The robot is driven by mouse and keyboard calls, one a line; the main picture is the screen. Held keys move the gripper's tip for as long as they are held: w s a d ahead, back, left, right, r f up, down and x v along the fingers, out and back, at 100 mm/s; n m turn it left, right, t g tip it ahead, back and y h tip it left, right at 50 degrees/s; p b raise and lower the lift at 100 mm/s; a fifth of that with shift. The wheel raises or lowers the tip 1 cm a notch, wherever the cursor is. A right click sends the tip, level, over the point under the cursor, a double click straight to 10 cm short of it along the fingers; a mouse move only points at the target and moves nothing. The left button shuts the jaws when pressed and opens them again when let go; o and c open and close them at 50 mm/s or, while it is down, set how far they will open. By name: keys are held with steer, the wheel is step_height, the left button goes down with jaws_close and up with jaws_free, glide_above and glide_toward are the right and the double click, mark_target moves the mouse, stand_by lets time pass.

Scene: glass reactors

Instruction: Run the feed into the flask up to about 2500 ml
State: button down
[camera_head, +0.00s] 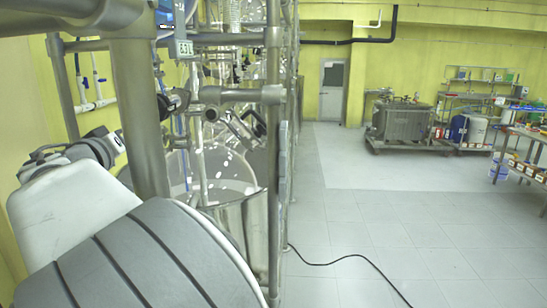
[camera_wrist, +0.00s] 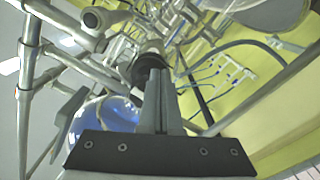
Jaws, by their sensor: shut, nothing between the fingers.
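My gripper (camera_wrist: 160,74) is shut and empty in the wrist view, with its two fingers together. Its tips lie in front of a dark round fitting (camera_wrist: 139,70) on the pipework; I cannot tell whether they touch it. A round, blue-tinted glass vessel (camera_wrist: 103,112), possibly the flask, shows behind and left of the fingers, partly hidden by the gripper body. In the head view a wide clear glass vessel (camera_head: 222,166) stands inside the steel frame. No fill level or volume marks are readable. I cannot make out the gripper's fingertips in the head view.
Steel frame posts (camera_head: 273,120) and cross pipes stand close around my arm. A dark cable (camera_head: 345,259) lies on the floor. Open floor extends right, towards a metal tank on a cart (camera_head: 404,122) and shelves.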

steer(key=shift+r, duration=0.25)
steer(key=shift+d+r+b, duration=0.25)
steer(key=shift+d+b, duration=0.25)
steer(key=shift+b, duration=1.3)
steer(key=shift+d+r+b, duration=0.2)
steer(key=shift+d+b, duration=0.3)
steer(key=shift+b, duration=1.3)
steer(key=shift+s+d+r+b, duration=0.2)
steer(key=shift+r+b, duration=0.25)
steer(key=shift+b, duration=0.15)
steer(key=shift+f+b, duration=0.2)
steer(key=shift+b, duration=0.2)
steer(key=shift+d+f+b, duration=0.2)
steer(key=shift+b, duration=0.25)
steer(key=s+b, duration=0.4)
steer(key=s, duration=0.1)
steer(key=shift+s+a, duration=0.1)
steer(key=shift+s, duration=0.3)
